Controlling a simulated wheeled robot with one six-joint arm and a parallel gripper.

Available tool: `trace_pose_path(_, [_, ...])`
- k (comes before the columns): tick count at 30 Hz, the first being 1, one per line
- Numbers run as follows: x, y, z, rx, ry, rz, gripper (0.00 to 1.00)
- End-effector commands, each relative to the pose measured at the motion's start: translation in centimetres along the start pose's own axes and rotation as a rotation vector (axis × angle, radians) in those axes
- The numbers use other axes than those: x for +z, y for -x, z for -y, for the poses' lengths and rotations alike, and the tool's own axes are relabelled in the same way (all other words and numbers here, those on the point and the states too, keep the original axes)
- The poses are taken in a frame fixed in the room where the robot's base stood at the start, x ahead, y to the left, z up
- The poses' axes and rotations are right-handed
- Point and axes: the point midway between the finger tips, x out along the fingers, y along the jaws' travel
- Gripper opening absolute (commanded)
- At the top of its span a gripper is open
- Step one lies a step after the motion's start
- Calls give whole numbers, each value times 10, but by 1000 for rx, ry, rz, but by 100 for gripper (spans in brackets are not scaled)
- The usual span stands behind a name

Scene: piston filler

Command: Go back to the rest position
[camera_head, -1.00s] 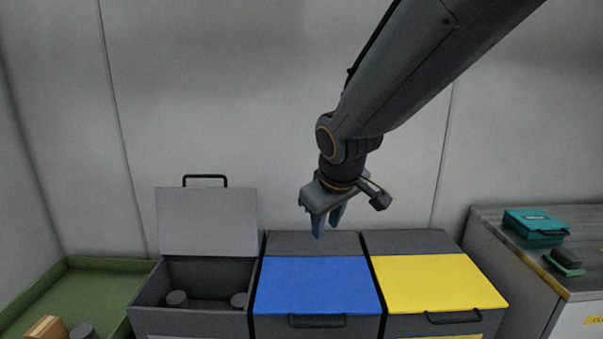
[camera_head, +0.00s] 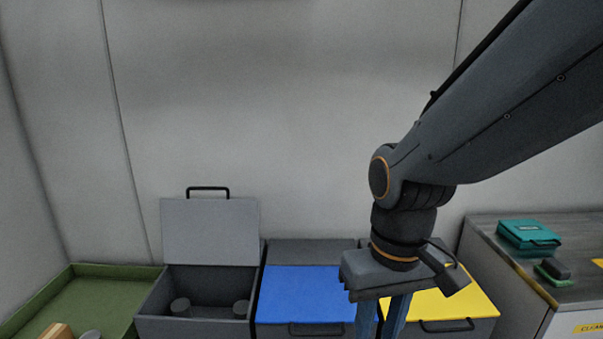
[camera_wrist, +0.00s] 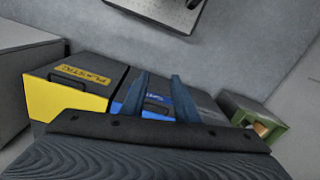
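My gripper (camera_head: 382,318) hangs pointing down in front of the blue and yellow bins in the head view. Its two blue fingers stand apart with nothing between them; the wrist view also shows the spread fingers (camera_wrist: 162,98). The blue-lidded bin (camera_head: 305,295) and the yellow-lidded bin (camera_head: 465,300) are shut. The yellow one is partly hidden behind my gripper.
A green tray (camera_head: 105,290) stands at the far left with a wooden block (camera_head: 55,331) and a grey round piece. At the right, a counter (camera_head: 590,285) bears a teal case (camera_head: 528,234) and a dark block on a green base (camera_head: 553,270). Above the bins is free room.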

Motion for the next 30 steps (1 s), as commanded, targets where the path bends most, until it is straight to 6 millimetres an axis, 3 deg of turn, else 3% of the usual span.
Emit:
trace_pose_path(6, [5, 36, -20, 13, -71, 4, 28])
trace_pose_path(18, [18, 86, -61, 33, -198, 6, 28])
trace_pose_path(30, [22, 94, -73, 38, -231, 6, 28])
